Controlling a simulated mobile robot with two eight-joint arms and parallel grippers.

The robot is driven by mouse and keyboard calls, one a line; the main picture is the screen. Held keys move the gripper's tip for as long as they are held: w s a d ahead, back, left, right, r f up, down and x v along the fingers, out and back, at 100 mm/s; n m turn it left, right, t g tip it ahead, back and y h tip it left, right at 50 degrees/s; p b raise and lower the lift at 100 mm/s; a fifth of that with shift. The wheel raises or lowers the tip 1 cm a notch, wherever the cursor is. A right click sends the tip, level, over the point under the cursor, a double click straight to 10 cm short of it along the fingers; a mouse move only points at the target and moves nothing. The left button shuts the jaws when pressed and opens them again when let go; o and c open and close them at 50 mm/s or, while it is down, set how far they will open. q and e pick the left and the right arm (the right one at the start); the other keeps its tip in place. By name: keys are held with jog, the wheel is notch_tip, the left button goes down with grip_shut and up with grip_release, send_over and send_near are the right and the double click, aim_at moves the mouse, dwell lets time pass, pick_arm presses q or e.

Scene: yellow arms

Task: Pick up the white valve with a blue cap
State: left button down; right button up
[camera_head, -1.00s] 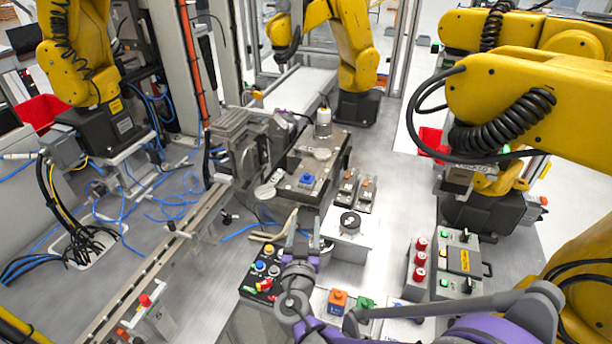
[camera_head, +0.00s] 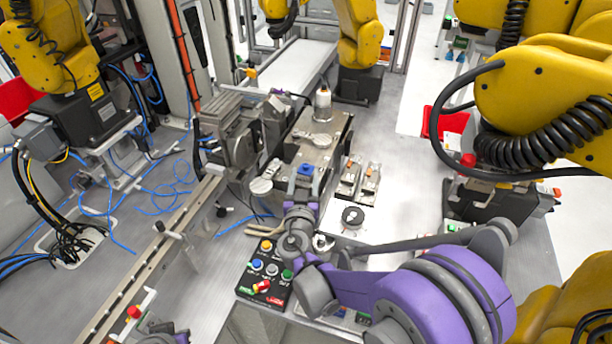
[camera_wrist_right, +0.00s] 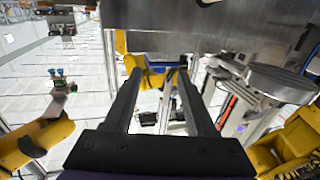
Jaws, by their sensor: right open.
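A small part with a blue cap (camera_head: 305,169) sits on the near end of the metal fixture in the head view. Its lower body is hidden, so I cannot tell whether it is white. My right gripper (camera_head: 303,181) is right by this part on its near side, with open fingers. I cannot tell whether they touch it. In the right wrist view the two dark fingers of this gripper (camera_wrist_right: 160,76) stand apart, and a small patch of blue shows behind the gap. A dark part with some purple, probably my left gripper (camera_head: 162,329), shows at the bottom left edge.
The metal fixture (camera_head: 322,140) carries a white cylinder (camera_head: 323,97) at its far end. A button box (camera_head: 266,270) stands near the front. A white block with a black knob (camera_head: 353,217) is to the right. Yellow robot arms flank the table. Bare table shows at right.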

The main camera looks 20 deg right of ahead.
aim_at(306, 168)
jog(key=x, duration=0.4)
jog(key=shift+s+r, duration=0.1)
jog(key=shift+r, duration=0.05)
jog(key=shift+w+d, duration=0.15)
jog(key=shift+w, duration=0.25)
jog(key=shift+s, duration=0.15)
jog(key=c, duration=0.4)
grip_shut()
